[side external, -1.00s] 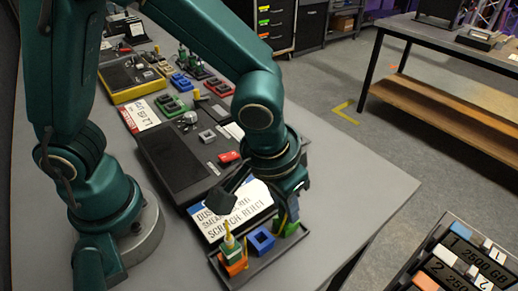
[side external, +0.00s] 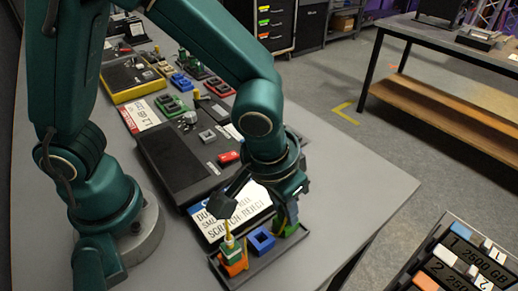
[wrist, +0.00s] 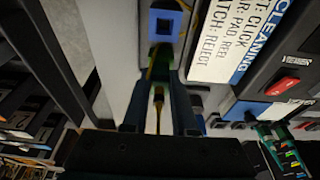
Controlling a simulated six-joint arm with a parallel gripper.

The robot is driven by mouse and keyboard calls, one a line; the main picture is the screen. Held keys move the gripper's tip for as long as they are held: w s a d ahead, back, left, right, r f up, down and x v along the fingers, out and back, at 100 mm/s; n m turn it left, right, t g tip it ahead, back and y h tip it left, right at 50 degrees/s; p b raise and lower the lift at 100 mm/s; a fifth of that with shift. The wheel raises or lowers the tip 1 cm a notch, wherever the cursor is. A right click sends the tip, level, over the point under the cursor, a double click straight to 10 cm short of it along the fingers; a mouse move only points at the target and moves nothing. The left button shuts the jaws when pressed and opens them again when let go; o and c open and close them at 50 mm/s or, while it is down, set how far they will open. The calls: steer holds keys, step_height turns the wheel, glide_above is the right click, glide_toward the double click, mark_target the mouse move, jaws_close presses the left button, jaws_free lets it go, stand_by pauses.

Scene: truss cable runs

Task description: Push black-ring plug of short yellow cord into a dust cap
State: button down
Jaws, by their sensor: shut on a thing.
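My gripper (side external: 288,217) is shut at the right end of a dark tray, just above a green dust cap (side external: 291,230). A yellow cord (wrist: 158,106) shows between the fingers in the wrist view, with its plug end mostly hidden by them. I cannot see a black ring or tell whether the plug is inside the green cap. A blue square dust cap (side external: 261,240) stands left of the gripper and looks empty. An orange dust cap (side external: 234,262) at the left end holds an upright plug with green and white parts (side external: 230,246) and a yellow cord above.
The dark tray (side external: 272,261) lies near the table's front edge. A sign card (side external: 238,212) stands behind it. A dark flat case (side external: 175,161), a red piece (side external: 228,157) and several coloured caps lie farther back. Bare table lies right of the tray.

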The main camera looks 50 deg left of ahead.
stand_by(0.4)
steer(key=c, duration=0.6)
jaws_free()
steer(key=shift+w+v, duration=0.2)
steer(key=shift+v, duration=0.6)
steer(key=shift+w+v, duration=0.2)
steer(key=shift+v, duration=0.6)
steer(key=shift+w+v, duration=0.2)
steer(key=shift+v, duration=0.65)
steer(key=shift+r, duration=0.1)
steer(key=shift+w+v, duration=0.25)
steer(key=shift+v, duration=0.75)
steer(key=shift+w+v, duration=0.2)
steer(key=shift+v, duration=0.75)
steer(key=shift+r, duration=0.15)
